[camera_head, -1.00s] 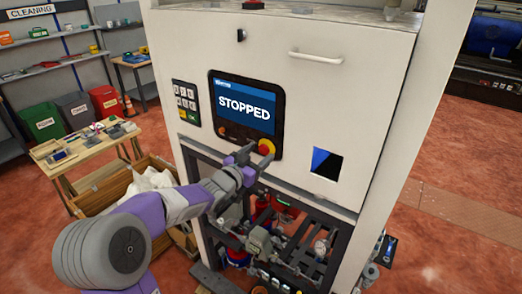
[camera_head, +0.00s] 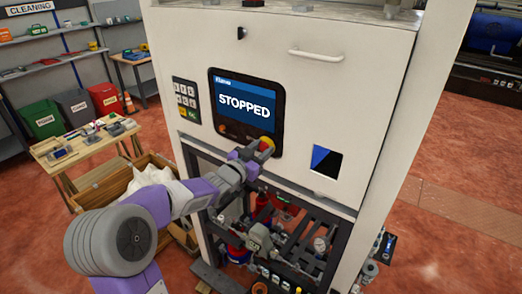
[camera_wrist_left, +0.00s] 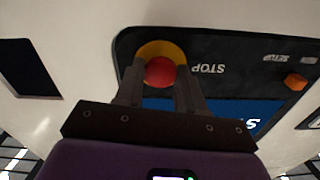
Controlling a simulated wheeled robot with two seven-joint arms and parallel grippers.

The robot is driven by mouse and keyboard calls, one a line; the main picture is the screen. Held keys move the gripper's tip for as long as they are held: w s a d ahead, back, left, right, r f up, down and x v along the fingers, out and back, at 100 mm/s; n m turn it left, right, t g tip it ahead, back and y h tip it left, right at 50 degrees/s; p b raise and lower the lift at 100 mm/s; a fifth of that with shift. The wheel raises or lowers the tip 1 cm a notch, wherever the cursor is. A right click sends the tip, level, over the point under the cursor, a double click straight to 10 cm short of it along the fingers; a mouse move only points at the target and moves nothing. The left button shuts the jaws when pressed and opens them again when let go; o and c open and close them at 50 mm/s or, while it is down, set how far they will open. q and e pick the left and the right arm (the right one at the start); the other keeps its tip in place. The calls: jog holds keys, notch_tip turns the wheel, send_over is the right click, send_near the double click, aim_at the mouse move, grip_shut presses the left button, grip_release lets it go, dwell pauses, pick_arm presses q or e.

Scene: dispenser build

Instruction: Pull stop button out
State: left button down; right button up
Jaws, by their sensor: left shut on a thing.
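The red stop button (camera_wrist_left: 160,72) sits on a yellow ring (camera_wrist_left: 160,48) at the corner of the black control panel (camera_wrist_left: 225,42); in the left wrist view the word STOP reads upside down beside it. My left gripper (camera_wrist_left: 160,84) has its two fingers on either side of the red button and is shut on it. In the head view, my left gripper (camera_head: 254,152) reaches the panel's lower right corner and partly hides the button and ring. The screen (camera_head: 245,105) reads STOPPED. My right gripper is not in view.
A keypad (camera_head: 186,100) is left of the screen. A white handle (camera_head: 316,56) and a dark square opening (camera_head: 326,161) are on the white machine front. Below is an open bay with pipes and valves (camera_head: 275,240). A wooden table (camera_head: 85,145) stands left.

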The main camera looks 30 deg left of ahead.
pick_arm(q)
jog(key=shift+s+f+b, duration=0.1)
jog(key=shift+s+b, duration=0.35)
jog(key=shift+b, duration=0.1)
jog(key=c, duration=1)
grip_release()
jog(key=o, duration=0.3)
jog(key=shift+s, duration=0.15)
jog(key=s, duration=0.5)
jog(key=s+b, duration=0.1)
jog(key=s, duration=0.1)
jog(key=shift+s+a, duration=0.25)
jog(key=shift+a, duration=0.1)
